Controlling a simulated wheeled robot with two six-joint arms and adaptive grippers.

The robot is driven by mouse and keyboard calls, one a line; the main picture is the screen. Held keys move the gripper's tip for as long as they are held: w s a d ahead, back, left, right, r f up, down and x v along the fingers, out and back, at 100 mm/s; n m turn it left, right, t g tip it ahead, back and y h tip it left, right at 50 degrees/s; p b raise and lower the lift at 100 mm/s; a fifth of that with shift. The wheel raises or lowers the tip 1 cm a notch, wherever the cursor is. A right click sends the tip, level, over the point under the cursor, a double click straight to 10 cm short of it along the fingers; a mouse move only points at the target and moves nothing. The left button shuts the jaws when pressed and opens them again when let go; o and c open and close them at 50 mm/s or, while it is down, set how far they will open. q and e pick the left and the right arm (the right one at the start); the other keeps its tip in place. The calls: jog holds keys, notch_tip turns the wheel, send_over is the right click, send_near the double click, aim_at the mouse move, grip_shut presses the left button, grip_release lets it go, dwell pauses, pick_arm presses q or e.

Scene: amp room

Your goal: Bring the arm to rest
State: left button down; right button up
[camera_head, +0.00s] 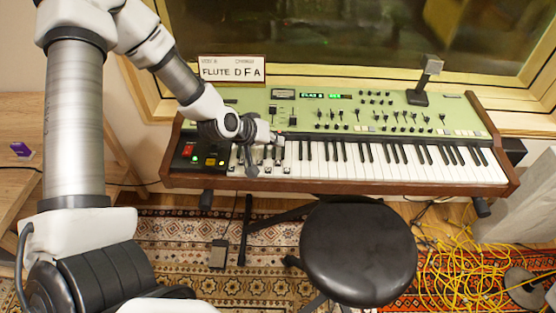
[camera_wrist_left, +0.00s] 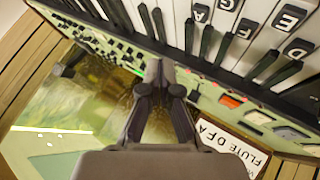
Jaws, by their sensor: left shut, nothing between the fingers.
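My left gripper (camera_head: 273,138) is over the left part of a green synthesizer (camera_head: 451,117), near the border between its control panel and the white and black keys (camera_head: 420,168). In the left wrist view its two dark fingers (camera_wrist_left: 162,78) are together with nothing between them. The panel edge and the keys show beyond the fingertips; I cannot tell whether they touch. Several keys there bear letter labels (camera_wrist_left: 243,28). My left arm (camera_head: 75,130) reaches in from the left, bent over the synthesizer. My right gripper is not in view.
A card (camera_head: 233,70) reading FLUTE D F A stands behind the synthesizer's left end. A round black stool (camera_head: 358,253) stands in front. Yellow cable (camera_head: 462,275) lies on the floor at right. A wooden desk (camera_head: 20,110) is at left. A window (camera_head: 340,35) is behind.

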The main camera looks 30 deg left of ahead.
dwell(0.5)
pick_arm(q)
jog(key=s+d+f, duration=0.1)
jog(key=f, duration=0.1)
jog(key=s+d+f+g, duration=0.1)
jog(key=s+f, duration=0.1)
jog(key=s+f+m+g, duration=0.1)
jog(key=f, duration=0.1)
jog(key=shift+s+d+f, duration=0.1)
jog(key=shift+s+d, duration=0.3)
jog(key=s+d+f+m+g+y, duration=0.1)
jog(key=s+d+f+g, duration=0.1)
jog(key=s+f, duration=0.2)
jog(key=s+d+f+m+g, duration=0.1)
jog(key=s+f, duration=0.4)
jog(key=s, duration=0.6)
jog(key=s+d+f+m+g+y, duration=0.1)
jog(key=s+d+f+m+g, duration=0.1)
jog(key=s, duration=0.6)
notch_tip(320, 180, down, 3)
jog(key=shift+d+r+g+y, duration=0.1)
jog(key=shift+d+g+y, duration=0.3)
jog(key=shift+g, duration=0.5)
jog(key=shift+d, duration=0.1)
